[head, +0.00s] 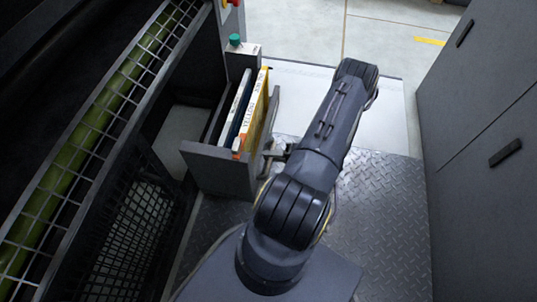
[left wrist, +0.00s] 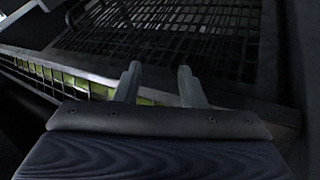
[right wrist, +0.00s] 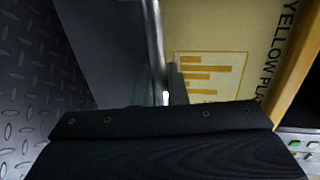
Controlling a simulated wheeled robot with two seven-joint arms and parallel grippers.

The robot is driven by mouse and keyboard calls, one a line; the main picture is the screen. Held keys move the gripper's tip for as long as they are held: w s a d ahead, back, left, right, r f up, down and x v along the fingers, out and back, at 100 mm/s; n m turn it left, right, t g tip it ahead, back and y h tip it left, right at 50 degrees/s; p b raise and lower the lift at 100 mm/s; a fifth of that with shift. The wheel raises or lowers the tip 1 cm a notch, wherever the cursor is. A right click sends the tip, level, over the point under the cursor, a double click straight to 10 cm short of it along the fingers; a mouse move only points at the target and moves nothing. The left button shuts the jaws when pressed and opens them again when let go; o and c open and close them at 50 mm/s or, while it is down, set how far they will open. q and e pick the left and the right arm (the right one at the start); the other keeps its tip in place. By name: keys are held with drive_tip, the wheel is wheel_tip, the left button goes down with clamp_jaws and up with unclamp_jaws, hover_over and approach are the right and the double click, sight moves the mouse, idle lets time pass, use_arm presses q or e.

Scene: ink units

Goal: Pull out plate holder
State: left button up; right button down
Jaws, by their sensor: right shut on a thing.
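The plate holder (head: 218,168) is a grey open-topped box standing out from the machine in the head view. White, dark and yellow plates stand upright in it. The yellow plate (head: 255,110) is on the right; its printed face also shows in the right wrist view (right wrist: 215,40). My right gripper (head: 274,154) is at the holder's right side, its fingertips partly hidden by my arm. My left gripper (left wrist: 158,84) is open and empty, over dark machine grating.
The machine with a wire guard (head: 110,95) and green roller fills the left. A teal knob (head: 235,40) sits behind the holder. Grey cabinets (head: 480,150) stand at the right. Tread-plate floor (head: 375,210) between them is clear apart from my arm.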

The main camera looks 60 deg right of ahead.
drive_tip(key=c, duration=1.5)
unclamp_jaws()
drive_tip(key=shift+c, duration=0.2)
drive_tip(key=p+v, duration=0.2)
drive_tip(key=v, duration=0.6)
